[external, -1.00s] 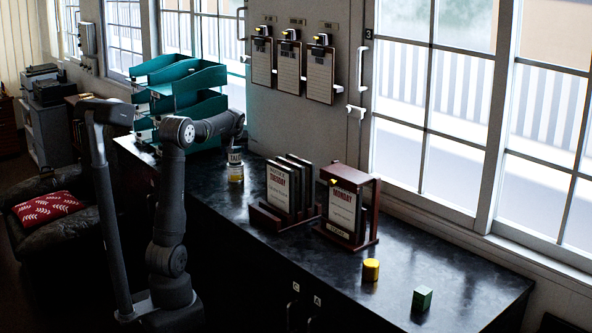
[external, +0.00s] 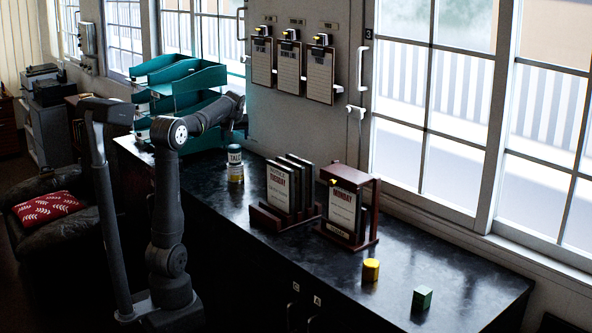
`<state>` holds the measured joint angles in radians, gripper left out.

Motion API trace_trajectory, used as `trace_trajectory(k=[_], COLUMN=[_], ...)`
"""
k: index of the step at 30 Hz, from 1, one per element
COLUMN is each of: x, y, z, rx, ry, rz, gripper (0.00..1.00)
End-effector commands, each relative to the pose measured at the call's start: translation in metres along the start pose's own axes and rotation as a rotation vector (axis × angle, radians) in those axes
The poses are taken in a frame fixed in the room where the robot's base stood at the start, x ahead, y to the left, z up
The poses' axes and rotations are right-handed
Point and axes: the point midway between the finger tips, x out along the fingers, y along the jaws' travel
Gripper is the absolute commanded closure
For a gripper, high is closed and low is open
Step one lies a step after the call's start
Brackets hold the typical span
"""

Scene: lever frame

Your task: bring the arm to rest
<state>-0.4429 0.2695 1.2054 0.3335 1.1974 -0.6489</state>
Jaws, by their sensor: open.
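My gripper (external: 238,137) hangs above a small jar, pointing down, open and empty. Its fingers are small and dark here. The jar (external: 235,165) stands upright on the counter, with a pale label marked with dark letters and a yellow band below. A gap shows between the gripper and the jar's top.
Teal trays (external: 180,85) are stacked close behind my forearm. A rack of dark boards (external: 285,190) and a wooden frame with a MONDAY card (external: 346,210) stand right of the jar. Clipboards (external: 290,68) hang on the wall.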

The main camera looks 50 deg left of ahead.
Motion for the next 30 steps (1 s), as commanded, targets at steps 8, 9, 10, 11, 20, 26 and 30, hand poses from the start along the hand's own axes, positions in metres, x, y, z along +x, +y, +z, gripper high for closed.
trace_trajectory(k=[8, 9, 10, 11, 20, 26, 30], x=[0.033, 0.041, 0.048, 0.053, 0.114, 0.103, 0.092], y=[-0.001, 0.000, -0.001, -0.001, -0.001, 0.000, 0.000], z=[0.001, 0.001, 0.001, 0.001, 0.001, -0.011, -0.018], rx=[0.000, 0.000, 0.000, 0.000, 0.000, -0.002, -0.001], ry=[-0.003, -0.003, -0.004, -0.004, -0.002, 0.003, 0.001], rz=[-0.003, -0.003, -0.003, -0.003, -0.002, 0.001, 0.000], gripper=[0.25, 0.25, 0.25, 0.25, 0.25, 0.25, 0.25])
